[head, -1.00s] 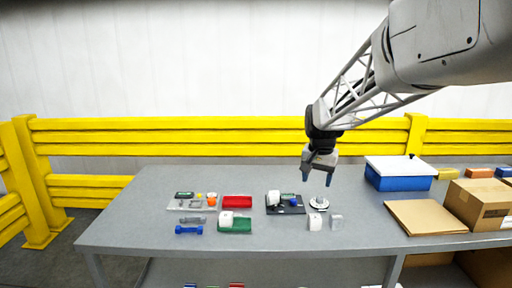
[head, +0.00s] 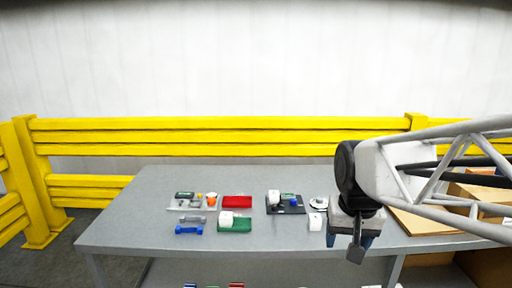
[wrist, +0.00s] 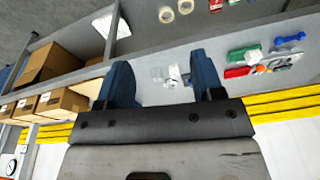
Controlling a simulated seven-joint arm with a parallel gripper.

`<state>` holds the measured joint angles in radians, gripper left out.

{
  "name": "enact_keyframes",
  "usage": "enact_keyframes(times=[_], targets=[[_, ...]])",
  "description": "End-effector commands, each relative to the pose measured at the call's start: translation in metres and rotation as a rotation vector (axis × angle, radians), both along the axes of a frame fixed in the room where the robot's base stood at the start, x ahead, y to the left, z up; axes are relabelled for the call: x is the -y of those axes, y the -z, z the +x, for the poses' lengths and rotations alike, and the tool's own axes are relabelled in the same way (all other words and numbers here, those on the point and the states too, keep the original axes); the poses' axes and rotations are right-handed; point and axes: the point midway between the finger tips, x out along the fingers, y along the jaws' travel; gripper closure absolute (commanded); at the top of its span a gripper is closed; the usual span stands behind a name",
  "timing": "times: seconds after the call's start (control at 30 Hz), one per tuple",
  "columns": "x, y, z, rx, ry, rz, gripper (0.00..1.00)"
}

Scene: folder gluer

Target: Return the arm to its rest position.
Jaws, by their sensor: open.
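My gripper (head: 359,246) is at the right part of the grey table (head: 150,215) in the head view, pointing down near the front edge. In the wrist view its two blue fingers (wrist: 160,85) are spread apart with nothing held between them. The arm comes in from the right and covers part of the table behind it. Small items on the table show beyond the fingers in the wrist view.
The table holds a red block (head: 237,202), a green block (head: 240,225), a blue dumbbell-shaped item (head: 189,230), a black tray (head: 292,210) and a white disc (head: 318,201). Cardboard boxes (wrist: 62,106) stand to the side. A yellow barrier (head: 220,137) runs behind.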

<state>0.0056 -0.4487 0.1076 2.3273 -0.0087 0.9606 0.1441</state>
Motion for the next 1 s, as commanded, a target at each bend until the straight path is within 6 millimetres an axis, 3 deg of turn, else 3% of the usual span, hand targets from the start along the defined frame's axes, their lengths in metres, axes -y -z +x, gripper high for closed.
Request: enact_keyframes(times=[0.2,0.43,0.63,1.0], targets=[[0.000,0.017,-0.057,0.018,-0.056,-0.013,0.39],[0.000,0.035,-0.100,0.032,-0.104,-0.024,0.39],[0.000,0.042,-0.115,0.036,-0.121,-0.028,0.39],[0.000,0.043,-0.116,0.036,-0.123,-0.029,0.39]])
